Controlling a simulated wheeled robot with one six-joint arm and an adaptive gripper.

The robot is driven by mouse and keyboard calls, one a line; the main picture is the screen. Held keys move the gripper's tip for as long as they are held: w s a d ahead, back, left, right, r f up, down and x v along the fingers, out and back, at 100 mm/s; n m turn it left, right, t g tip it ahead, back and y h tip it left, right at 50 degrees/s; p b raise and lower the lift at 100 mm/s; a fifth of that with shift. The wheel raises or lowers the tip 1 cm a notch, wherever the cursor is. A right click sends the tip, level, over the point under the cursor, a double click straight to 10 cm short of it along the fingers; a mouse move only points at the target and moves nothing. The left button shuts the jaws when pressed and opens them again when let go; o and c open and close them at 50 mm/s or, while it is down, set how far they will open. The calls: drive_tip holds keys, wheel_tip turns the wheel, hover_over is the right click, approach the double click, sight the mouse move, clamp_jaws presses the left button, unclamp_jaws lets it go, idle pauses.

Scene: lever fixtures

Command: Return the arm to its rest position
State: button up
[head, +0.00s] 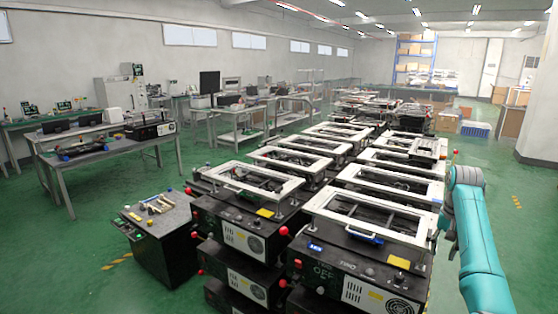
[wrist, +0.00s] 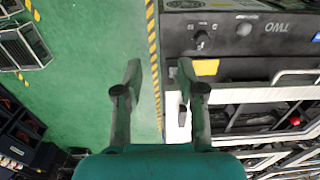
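My gripper (wrist: 159,75) shows in the wrist view with its two dark fingers spread apart and nothing between them. It hangs over the edge of a black fixture with a white frame; the right finger overlaps the fixture, and the left one is over the green floor. My teal arm (head: 476,235) shows at the right of the head view, beside the nearest fixture (head: 367,250). The gripper itself cannot be made out in the head view.
Rows of black fixtures with white frames and red knobs fill the middle. A low black cabinet (head: 160,235) with small items stands left of them. A bench (head: 95,160) stands farther left. Green floor (head: 515,215) is open at the right.

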drive_tip(key=s+a+f+n+t, duration=0.1)
drive_tip(key=s+a+f, duration=0.15)
drive_tip(key=f, duration=0.75)
drive_tip(key=s+a+f+t, duration=0.1)
drive_tip(key=a+f, duration=0.3)
drive_tip(key=f, duration=0.5)
drive_tip(key=s+a+f+n+t, duration=0.1)
drive_tip(key=s+a+f, duration=0.15)
drive_tip(key=f, duration=0.75)
drive_tip(key=s+a+f+n+t+h, duration=0.1)
drive_tip(key=s+a+f+t, duration=0.1)
drive_tip(key=s+a+f, duration=0.55)
drive_tip(key=s+a+f+t, duration=0.25)
drive_tip(key=s+f, duration=0.25)
drive_tip(key=s, duration=0.5)
drive_tip(key=s+a+r+n+t, duration=0.1)
drive_tip(key=s+a+r, duration=0.25)
drive_tip(key=s, duration=0.75)
drive_tip(key=s+a+r+n+t, duration=0.15)
drive_tip(key=s+a, duration=0.25)
drive_tip(key=s, duration=0.7)
drive_tip(key=s+a+r+t, duration=0.1)
drive_tip(key=s+r+t, duration=0.1)
drive_tip(key=s+r, duration=0.6)
drive_tip(key=s+a+r+n+t+y, duration=0.1)
drive_tip(key=s+a+r+t, duration=0.1)
drive_tip(key=s+r, duration=0.7)
wheel_tip(320, 180, up, 7)
drive_tip(key=shift+f, duration=0.1)
